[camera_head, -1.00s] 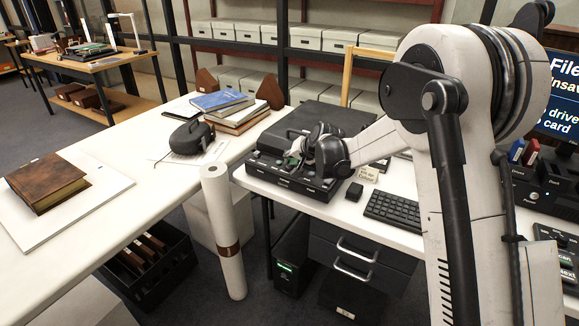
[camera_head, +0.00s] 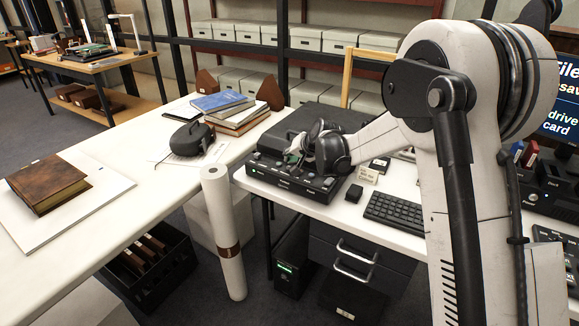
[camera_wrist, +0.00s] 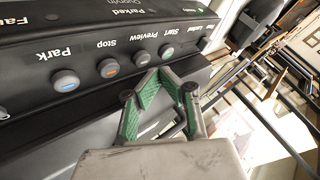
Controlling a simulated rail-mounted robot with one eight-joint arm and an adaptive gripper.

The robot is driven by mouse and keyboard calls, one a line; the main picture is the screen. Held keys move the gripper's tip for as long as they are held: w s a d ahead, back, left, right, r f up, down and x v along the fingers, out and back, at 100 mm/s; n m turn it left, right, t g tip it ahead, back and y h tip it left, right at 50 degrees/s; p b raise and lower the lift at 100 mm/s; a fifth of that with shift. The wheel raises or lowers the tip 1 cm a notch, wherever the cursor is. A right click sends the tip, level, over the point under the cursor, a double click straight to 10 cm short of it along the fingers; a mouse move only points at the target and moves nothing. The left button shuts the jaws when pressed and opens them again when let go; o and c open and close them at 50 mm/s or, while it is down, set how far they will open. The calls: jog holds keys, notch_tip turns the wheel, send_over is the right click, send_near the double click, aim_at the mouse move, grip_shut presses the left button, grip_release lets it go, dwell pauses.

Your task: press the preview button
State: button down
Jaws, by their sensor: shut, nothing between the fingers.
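The scanner control panel (camera_head: 285,178) is a dark strip on the front of a black machine on the white desk. In the wrist view its labels are upside down.
A keyboard (camera_head: 394,212) and a small black box (camera_head: 354,193) lie right of the panel. A small sign (camera_head: 368,175) stands behind the box. A white roll (camera_head: 222,230) stands upright before the desks.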

aim_at(290, 167)
dwell(0.3)
jog(key=shift+r+p, duration=1.15)
jog(key=shift+r, duration=1.3)
jog(key=shift+s+d+r, duration=0.15)
jog(key=shift+r, duration=0.05)
jog(key=s+d+r+h, duration=0.1)
jog(key=s+d+r, duration=0.4)
jog(key=s, duration=0.3)
jog(key=s+d+r+h, duration=0.1)
jog(key=s+d+r, duration=0.35)
jog(key=s, duration=0.35)
jog(key=s+d+r+h, duration=0.1)
jog(key=s+d+r, duration=0.4)
jog(key=s, duration=0.3)
jog(key=s+d+f+h, duration=0.1)
jog(key=s+d, duration=0.2)
jog(key=s, duration=0.4)
jog(key=s+d+f+n, duration=0.1)
jog(key=s+d+f, duration=0.1)
jog(key=s, duration=0.6)
jog(key=s+d+f+h, duration=0.1)
jog(key=s+d, duration=0.3)
jog(key=s, duration=0.4)
jog(key=shift+s+d+f+h, duration=0.2)
jog(key=shift+s+f+h, duration=0.1)
jog(key=shift+f, duration=0.25)
